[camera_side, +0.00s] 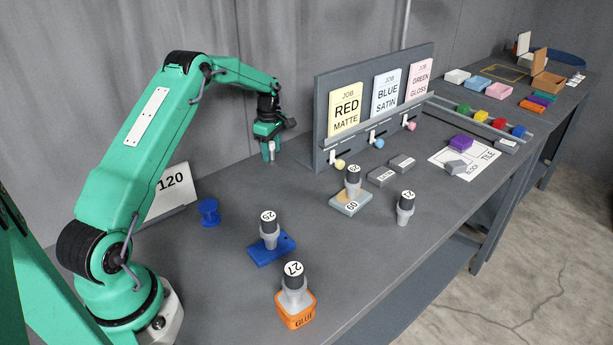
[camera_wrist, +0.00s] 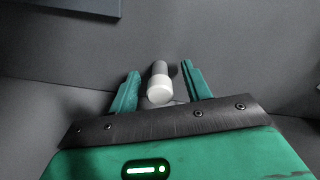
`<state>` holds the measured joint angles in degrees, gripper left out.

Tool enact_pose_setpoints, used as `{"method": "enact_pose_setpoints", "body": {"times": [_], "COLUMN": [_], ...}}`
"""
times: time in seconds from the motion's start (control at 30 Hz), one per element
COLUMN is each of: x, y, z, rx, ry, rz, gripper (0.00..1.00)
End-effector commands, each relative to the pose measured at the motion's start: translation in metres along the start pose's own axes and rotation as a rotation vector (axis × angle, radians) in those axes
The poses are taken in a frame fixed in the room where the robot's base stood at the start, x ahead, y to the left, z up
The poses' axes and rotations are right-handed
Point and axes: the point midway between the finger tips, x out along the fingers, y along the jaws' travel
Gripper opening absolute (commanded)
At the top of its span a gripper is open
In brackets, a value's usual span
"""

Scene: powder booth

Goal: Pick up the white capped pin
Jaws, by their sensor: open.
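The white capped pin (camera_wrist: 160,90) has a grey body and a white end, and in the wrist view it lies between my two green fingers. My gripper (camera_wrist: 160,71) is open, with a gap showing on each side of the pin. In the side view my gripper (camera_side: 268,150) points down at the back of the grey bench, left of the job board. There the pin is mostly hidden by the fingers; only a small pale part shows. I cannot tell whether the pin touches the bench.
The job board (camera_side: 373,108) stands to the right of my gripper. A blue spool (camera_side: 208,212) and a 120 sign (camera_side: 172,187) stand to the left. The bench around my gripper is clear.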

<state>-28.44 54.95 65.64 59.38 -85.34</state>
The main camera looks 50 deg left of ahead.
Motion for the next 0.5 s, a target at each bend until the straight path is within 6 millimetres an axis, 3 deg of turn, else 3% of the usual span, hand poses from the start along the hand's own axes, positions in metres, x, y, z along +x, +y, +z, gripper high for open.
{"method": "enact_pose_setpoints", "body": {"times": [0.37, 0.5], "x": [-0.0003, -0.0003], "y": [-0.0001, 0.0], "z": [0.0, 0.0], "rx": [0.0, 0.0], "ry": [0.0, 0.0], "rz": [0.0, 0.0], "gripper": [0.48, 0.25]}}
